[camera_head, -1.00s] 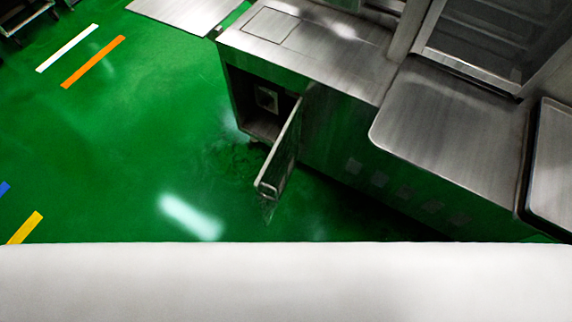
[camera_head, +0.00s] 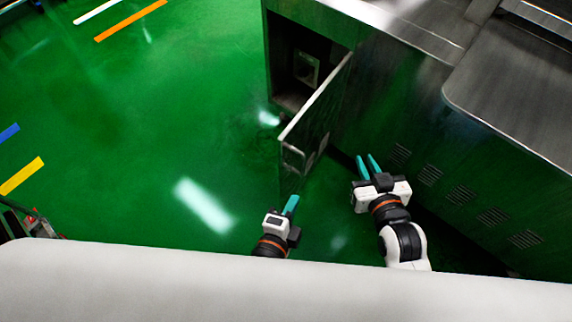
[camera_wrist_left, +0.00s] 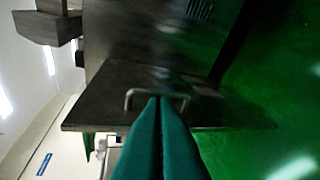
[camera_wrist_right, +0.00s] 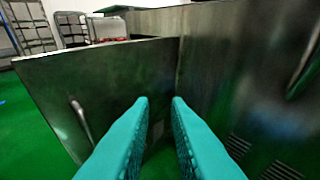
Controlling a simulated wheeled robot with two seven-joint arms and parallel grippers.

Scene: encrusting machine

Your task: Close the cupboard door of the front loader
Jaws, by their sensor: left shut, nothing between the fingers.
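The cupboard door (camera_head: 316,112) of the front loader (camera_head: 400,85) stands wide open, and the dark cupboard opening (camera_head: 300,62) shows behind it. A bar handle (camera_head: 293,158) is on the door's face near its free edge. My left gripper (camera_head: 292,203) is shut and empty, below the door's free end in the head view; in the left wrist view its fingers (camera_wrist_left: 160,105) point at the handle (camera_wrist_left: 157,97). My right gripper (camera_head: 367,164) is open and empty, right of the door near the cabinet side. The right wrist view shows the door (camera_wrist_right: 100,90) and handle (camera_wrist_right: 81,120) to its left.
Vented cabinet panels (camera_head: 462,194) run along the right, close to my right arm. A steel worktop (camera_head: 510,95) overhangs them. Green floor (camera_head: 150,130) is clear to the left of the door. A wheeled item (camera_head: 38,222) stands at the far left edge.

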